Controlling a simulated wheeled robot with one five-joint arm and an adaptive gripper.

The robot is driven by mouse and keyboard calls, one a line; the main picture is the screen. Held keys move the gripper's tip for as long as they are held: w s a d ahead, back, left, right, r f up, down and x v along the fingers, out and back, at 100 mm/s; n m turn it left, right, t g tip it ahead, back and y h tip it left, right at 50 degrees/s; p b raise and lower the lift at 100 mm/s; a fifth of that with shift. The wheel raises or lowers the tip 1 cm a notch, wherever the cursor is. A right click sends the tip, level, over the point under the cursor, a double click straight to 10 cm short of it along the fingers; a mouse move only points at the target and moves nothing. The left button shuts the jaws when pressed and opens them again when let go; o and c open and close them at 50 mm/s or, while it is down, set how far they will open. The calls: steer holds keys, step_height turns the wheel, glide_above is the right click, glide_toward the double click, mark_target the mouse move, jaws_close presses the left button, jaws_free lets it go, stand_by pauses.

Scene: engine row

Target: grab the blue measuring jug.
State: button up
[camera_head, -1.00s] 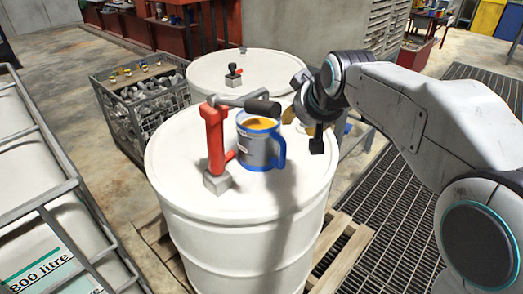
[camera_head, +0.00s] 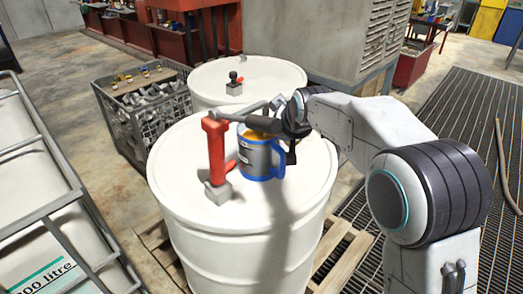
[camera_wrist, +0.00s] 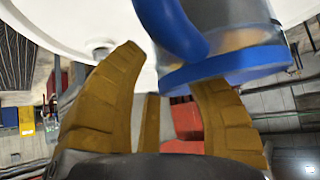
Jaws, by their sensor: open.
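The blue measuring jug (camera_head: 257,160) stands upright on the white drum, clear-walled with a blue base, rim and handle and amber contents. My gripper (camera_head: 286,140) is at the jug's right, close to its rim and handle; its far finger is hidden in the head view. In the wrist view my gripper's two ochre fingers (camera_wrist: 170,65) are spread apart with nothing clamped between them. The jug's blue rim and handle (camera_wrist: 226,68) fill the upper right there, over the right finger. I cannot tell whether they touch.
A red hand pump (camera_head: 217,150) with a grey arm and dark grip stands just left of the jug, its arm reaching over behind it. The white drum (camera_head: 175,195) sits on a wooden pallet (camera_head: 345,255). A second drum (camera_head: 270,75) and a wire crate (camera_head: 150,105) stand behind.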

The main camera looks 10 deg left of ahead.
steer(key=shift+w+a+f, duration=0.1)
steer(key=shift+w+f, duration=0.15)
steer(key=shift+f, duration=0.05)
steer(key=shift+o, duration=0.3)
jaws_close()
stand_by(0.3)
steer(key=shift+r, duration=0.2)
